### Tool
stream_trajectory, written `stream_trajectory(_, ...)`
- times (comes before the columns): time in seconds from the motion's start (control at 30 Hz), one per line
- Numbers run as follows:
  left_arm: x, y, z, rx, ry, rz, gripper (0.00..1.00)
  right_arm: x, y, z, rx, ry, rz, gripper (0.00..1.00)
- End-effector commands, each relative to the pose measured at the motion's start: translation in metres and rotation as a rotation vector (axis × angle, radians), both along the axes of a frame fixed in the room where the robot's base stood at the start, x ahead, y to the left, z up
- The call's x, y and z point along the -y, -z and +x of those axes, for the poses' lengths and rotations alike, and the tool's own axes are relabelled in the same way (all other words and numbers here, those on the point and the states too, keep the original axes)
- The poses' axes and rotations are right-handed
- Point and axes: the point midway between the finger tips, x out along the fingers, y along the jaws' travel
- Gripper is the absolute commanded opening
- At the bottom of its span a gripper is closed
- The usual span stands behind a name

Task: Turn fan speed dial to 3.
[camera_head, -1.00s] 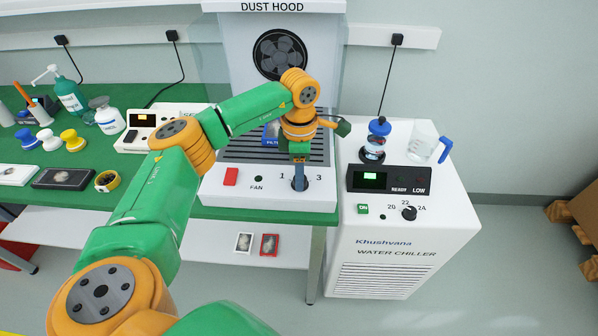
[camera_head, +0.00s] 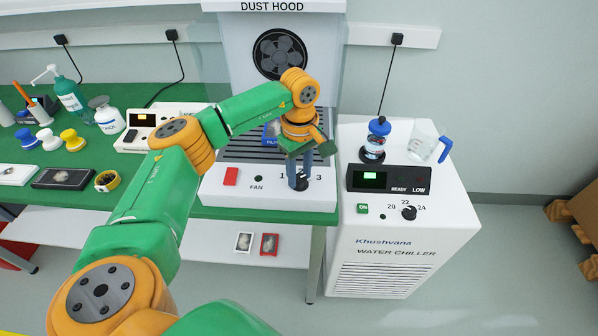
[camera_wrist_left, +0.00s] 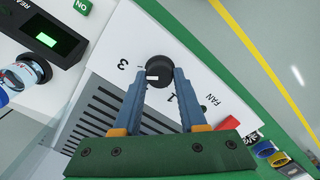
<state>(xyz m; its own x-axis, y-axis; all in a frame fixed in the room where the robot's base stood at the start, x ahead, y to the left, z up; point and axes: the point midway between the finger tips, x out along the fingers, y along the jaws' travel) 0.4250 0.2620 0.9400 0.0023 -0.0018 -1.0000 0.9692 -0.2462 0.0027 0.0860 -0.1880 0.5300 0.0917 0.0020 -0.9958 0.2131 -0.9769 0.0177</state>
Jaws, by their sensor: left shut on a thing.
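The fan speed dial (camera_wrist_left: 158,72) is a round black knob on the white front panel of the dust hood, beside the FAN label. In the left wrist view it sits between the figures 3 and 1, and its white mark lies on the side between those figures. My left gripper (camera_wrist_left: 160,82) points down at the panel and is shut on the dial, one blue-grey finger on each side. In the head view my left gripper (camera_head: 299,183) hides most of the dial and the figure 2. My right gripper is not in view.
A red switch (camera_head: 231,176) and a small dark indicator (camera_head: 258,179) lie left of the dial. The water chiller (camera_head: 400,230) stands close on the right, with its own knob (camera_head: 409,212). The hood's slotted grille (camera_head: 240,150) is behind.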

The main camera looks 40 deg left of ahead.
Motion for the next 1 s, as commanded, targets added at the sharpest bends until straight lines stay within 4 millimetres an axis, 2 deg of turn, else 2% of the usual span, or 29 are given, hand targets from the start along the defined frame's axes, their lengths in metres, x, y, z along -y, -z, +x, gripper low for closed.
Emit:
stream_trajectory(0.3, 0.0005, 0.0012, -0.0008, -0.004, 0.112, -0.001, 0.00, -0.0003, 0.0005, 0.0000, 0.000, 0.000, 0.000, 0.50)
stream_trajectory(0.87, 0.0007, 0.0018, -0.0013, -0.006, 0.136, -0.001, 0.00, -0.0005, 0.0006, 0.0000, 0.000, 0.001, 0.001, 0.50)
stream_trajectory(0.9, 0.0007, 0.0018, -0.0013, -0.006, 0.136, 0.000, 0.52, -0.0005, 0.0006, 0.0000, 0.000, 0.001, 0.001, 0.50)
stream_trajectory(0.97, 0.0006, 0.0016, -0.0012, -0.005, 0.135, 0.000, 0.68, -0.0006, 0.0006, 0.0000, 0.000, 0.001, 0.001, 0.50)
stream_trajectory(1.0, 0.0006, 0.0015, -0.0011, -0.005, 0.135, 0.000, 0.71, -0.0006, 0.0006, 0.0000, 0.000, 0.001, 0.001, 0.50)
